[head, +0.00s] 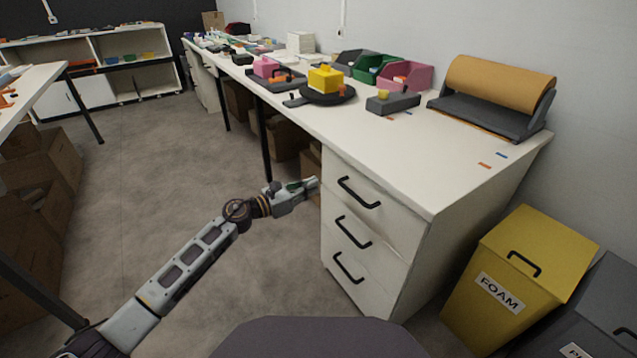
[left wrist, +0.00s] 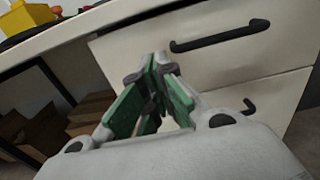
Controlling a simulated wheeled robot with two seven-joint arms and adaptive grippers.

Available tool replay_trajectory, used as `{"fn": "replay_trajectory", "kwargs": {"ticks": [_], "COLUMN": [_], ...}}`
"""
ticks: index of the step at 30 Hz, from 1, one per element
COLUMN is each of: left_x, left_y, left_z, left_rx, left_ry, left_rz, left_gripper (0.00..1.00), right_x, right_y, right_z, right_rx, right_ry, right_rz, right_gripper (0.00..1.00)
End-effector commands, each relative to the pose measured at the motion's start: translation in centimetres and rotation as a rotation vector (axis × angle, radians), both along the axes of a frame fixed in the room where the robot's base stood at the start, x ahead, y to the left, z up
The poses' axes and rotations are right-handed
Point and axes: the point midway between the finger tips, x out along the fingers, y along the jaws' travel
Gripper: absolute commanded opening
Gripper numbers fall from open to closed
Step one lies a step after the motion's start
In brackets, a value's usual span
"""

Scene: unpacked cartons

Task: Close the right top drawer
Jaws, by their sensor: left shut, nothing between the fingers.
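The right top drawer (head: 390,212) is the uppermost of three white drawer fronts under the right end of the long table. It has a black bar handle (head: 358,192). Its front looks nearly in line with the fronts below; I cannot tell whether a small gap is left. My left gripper (head: 314,183) is shut and empty beside the left edge of this front. In the left wrist view, its green and grey fingers (left wrist: 155,68) come together before the left part of the drawer front (left wrist: 240,70), left of the handle (left wrist: 220,37). Contact cannot be told. My right gripper is not in view.
The white table top (head: 420,150) carries a brown roll dispenser (head: 495,90), colored bins and a yellow block (head: 325,78). A yellow FOAM bin (head: 520,275) stands right of the drawers. Cardboard boxes (head: 285,135) lie under the table.

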Motion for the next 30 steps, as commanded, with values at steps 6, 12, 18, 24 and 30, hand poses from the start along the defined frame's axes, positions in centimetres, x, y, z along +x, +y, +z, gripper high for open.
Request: {"fn": "replay_trajectory", "kwargs": {"ticks": [6, 12, 18, 24, 30], "left_x": [-1.4, -2.1, -2.4, -2.3, -2.3], "left_y": [2.0, 3.1, 3.4, 3.4, 3.4], "left_z": [0.0, 0.0, 0.0, 0.0, 0.0], "left_rx": [0.001, 0.0, 0.0, 0.0, 0.0], "left_ry": [0.001, 0.0, -0.001, -0.001, 0.0], "left_rz": [0.0, -0.001, -0.001, 0.0, -0.001], "left_gripper": [0.0, 0.0, 0.0, 0.0, 0.0], "right_x": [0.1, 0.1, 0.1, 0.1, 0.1], "right_y": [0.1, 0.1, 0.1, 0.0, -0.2], "right_z": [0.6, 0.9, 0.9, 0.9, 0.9], "right_rx": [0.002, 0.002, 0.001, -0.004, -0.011], "right_ry": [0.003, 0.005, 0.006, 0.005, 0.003], "right_rz": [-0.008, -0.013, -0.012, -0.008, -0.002], "right_gripper": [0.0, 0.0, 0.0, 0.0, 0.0]}}
